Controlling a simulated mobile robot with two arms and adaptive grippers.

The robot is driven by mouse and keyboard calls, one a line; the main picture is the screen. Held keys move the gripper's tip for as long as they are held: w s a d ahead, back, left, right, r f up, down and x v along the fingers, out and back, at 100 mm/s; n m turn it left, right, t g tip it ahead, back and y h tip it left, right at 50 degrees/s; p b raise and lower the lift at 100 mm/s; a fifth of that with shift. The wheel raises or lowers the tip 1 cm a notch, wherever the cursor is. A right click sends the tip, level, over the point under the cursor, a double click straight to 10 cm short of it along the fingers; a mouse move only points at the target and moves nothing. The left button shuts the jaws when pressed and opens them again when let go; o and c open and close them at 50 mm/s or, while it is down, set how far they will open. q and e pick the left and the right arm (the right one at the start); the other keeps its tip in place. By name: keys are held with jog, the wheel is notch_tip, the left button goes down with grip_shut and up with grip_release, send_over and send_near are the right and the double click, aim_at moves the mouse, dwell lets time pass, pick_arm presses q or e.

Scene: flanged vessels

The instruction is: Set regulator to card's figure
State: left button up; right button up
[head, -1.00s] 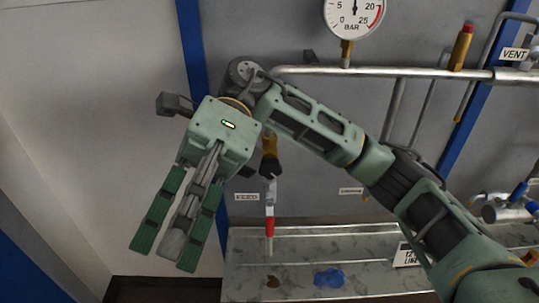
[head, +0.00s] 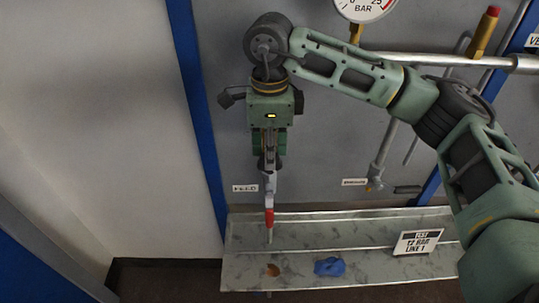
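The white card (head: 417,242) stands on the metal tray at the right; it seems to read 12 BAR, LINE 1. The round gauge (head: 365,8) is cut off by the top edge, and its needle is out of view. My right gripper (head: 268,158) points down in front of the panel, above the FEED label's level. Below its fingers a grey stem with a red band (head: 269,216) hangs over the tray. The brass-and-black fitting above that stem is hidden behind the gripper. The fingers overlap, so I cannot tell whether they are open or touching it. My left gripper is out of view.
A FEED label (head: 245,188) is left of the stem. The metal tray (head: 300,232) bears a blue rag (head: 329,266) and a brown spot. A horizontal pipe (head: 455,60) and a red-capped brass fitting (head: 484,32) are at upper right. A blue post (head: 190,90) is at left.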

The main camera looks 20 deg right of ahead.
jog(key=shift+f+p, duration=0.3)
jog(key=shift+f, duration=1.15)
jog(key=shift+c, duration=0.6)
jog(key=shift+w, duration=0.1)
grip_shut()
